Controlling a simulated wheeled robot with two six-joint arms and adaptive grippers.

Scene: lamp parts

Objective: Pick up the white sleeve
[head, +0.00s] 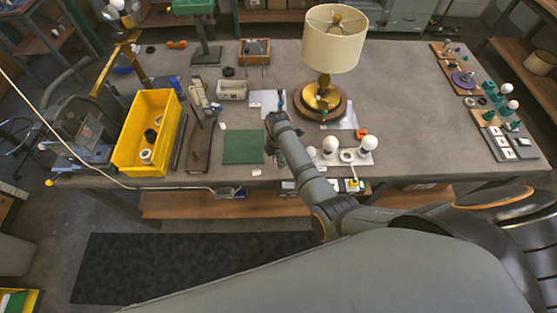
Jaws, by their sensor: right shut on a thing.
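My right arm reaches in from the lower right over the workbench. My right gripper (270,147) is small and dark, beside the green mat (243,147). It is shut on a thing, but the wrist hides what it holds. A white ring-shaped piece (146,156), which may be a white sleeve, lies in the yellow bin (124,150). Another white ring-shaped piece (347,156) sits among white bulbs on a strip right of the gripper. I cannot tell which piece is the sleeve. My left gripper is not in view.
A lamp with a cream shade (334,42) stands on a round wooden base behind my right gripper. A white bulb (369,143) is close on the right. Trays with small parts line the right end of the workbench (415,110). Its middle right is clear.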

